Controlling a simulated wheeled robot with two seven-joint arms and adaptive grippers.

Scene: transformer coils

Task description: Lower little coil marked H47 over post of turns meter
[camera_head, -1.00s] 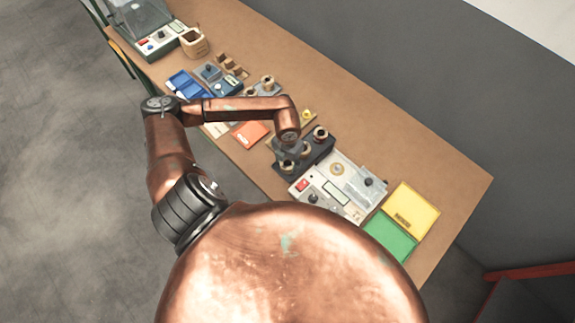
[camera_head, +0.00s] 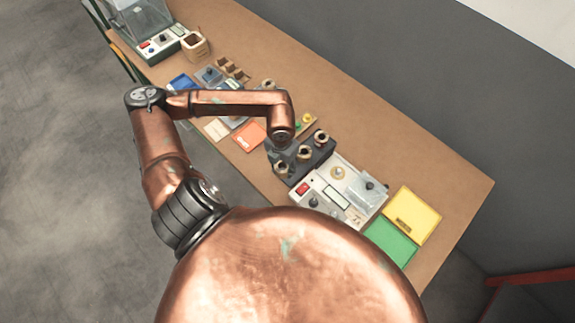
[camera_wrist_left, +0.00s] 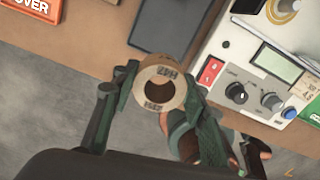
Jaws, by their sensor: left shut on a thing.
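My left gripper (camera_wrist_left: 160,88) is shut on a little tan coil (camera_wrist_left: 165,70), a ring with a dark hole and printed marks that read like H47, upside down in the left wrist view. In the head view my wrist hides most of the gripper. The turns meter (camera_head: 318,200) is a pale box with a red switch, display and knobs; it also shows in the left wrist view (camera_wrist_left: 226,70). Its post (camera_head: 338,172) stands on the far side, with the pale ring around it cut off in the wrist view (camera_wrist_left: 283,8). The held coil is apart from the post.
A dark block (camera_head: 318,153) with coils stands beside the meter. A clear cover (camera_head: 371,188) is on the meter's right. Yellow (camera_head: 414,210) and green (camera_head: 390,243) trays lie right, an orange card (camera_head: 250,136) left. The table's back strip is bare.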

